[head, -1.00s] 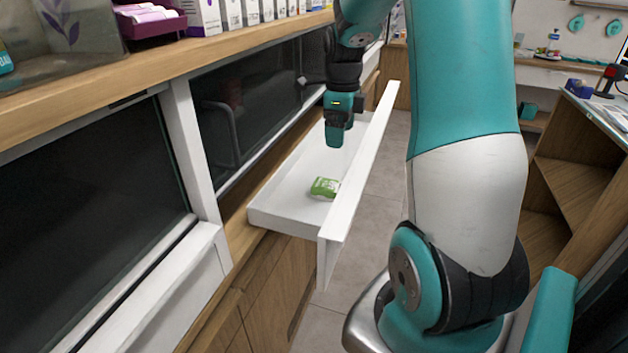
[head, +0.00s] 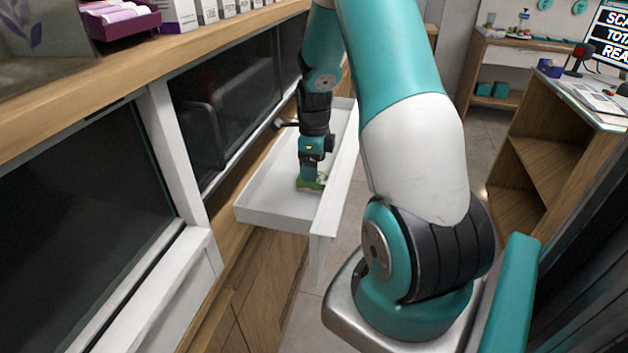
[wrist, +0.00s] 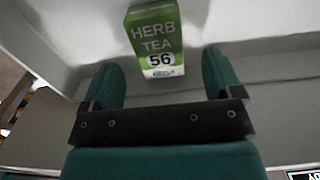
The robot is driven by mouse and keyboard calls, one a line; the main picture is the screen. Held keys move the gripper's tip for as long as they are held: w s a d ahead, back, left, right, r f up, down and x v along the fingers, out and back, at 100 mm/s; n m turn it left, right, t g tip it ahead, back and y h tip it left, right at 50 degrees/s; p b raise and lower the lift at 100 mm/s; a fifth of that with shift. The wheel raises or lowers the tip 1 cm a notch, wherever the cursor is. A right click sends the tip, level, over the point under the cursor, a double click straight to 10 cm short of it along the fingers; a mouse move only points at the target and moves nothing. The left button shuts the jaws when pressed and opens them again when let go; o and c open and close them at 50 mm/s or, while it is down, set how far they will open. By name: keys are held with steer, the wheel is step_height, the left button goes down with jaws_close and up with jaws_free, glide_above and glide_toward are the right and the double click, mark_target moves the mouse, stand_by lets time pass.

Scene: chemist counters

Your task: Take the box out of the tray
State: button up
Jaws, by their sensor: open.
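The box is a small green and white pack marked "HERB TEA 56" (wrist: 155,42). It lies in the white pull-out tray (head: 270,212), and in the head view a green part of it (head: 311,186) shows at my gripper's tip. My gripper (head: 309,178) points down into the tray above the box. In the wrist view the two teal fingers (wrist: 165,75) are apart, with the box beyond their tips and roughly between them. Part of the box is hidden behind the gripper in the head view. I cannot tell whether the fingers touch it.
The tray's raised front panel (head: 335,200) stands right of my gripper. A wooden counter (head: 215,42) with boxes and a purple holder (head: 122,22) runs along the left, above dark glass panels. Wooden shelves (head: 545,165) stand at the right. Grey floor shows between.

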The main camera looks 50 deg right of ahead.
mark_target(318, 187)
step_height(318, 187, down, 5)
steer(key=shift+r+p, duration=0.1)
steer(key=shift+p, duration=0.5)
steer(key=c, duration=1)
steer(key=shift+r, duration=0.1)
